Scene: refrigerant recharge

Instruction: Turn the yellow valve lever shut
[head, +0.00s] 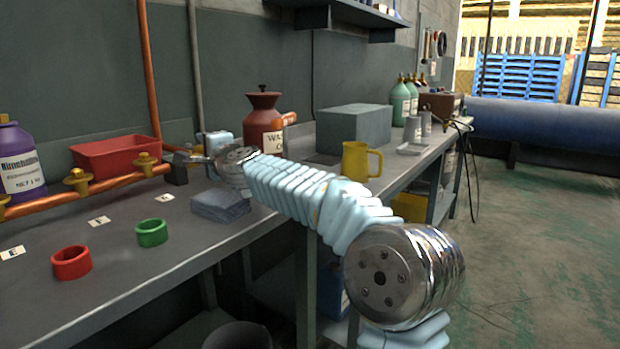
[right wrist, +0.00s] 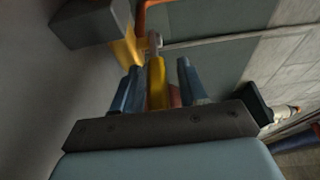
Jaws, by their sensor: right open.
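The yellow valve lever (right wrist: 157,82) stands between the two blue fingers of my right gripper (right wrist: 159,68) in the right wrist view. The fingers are open, with a gap visible on the lever's right side; on its left the gap is small and contact cannot be told. In the head view the right gripper (head: 194,158) reaches over the bench beside the right end of the copper pipe (head: 110,183), and the lever is not clearly visible there. Brass valve fittings (head: 78,181) sit along the pipe. My left gripper is not in view.
The workbench (head: 130,265) holds a red tray (head: 115,152), a red ring (head: 71,263), a green ring (head: 152,233) and a folded grey cloth (head: 220,205). A red can (head: 263,120), grey box (head: 354,128) and yellow mug (head: 360,161) stand farther along. The bench front is mostly clear.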

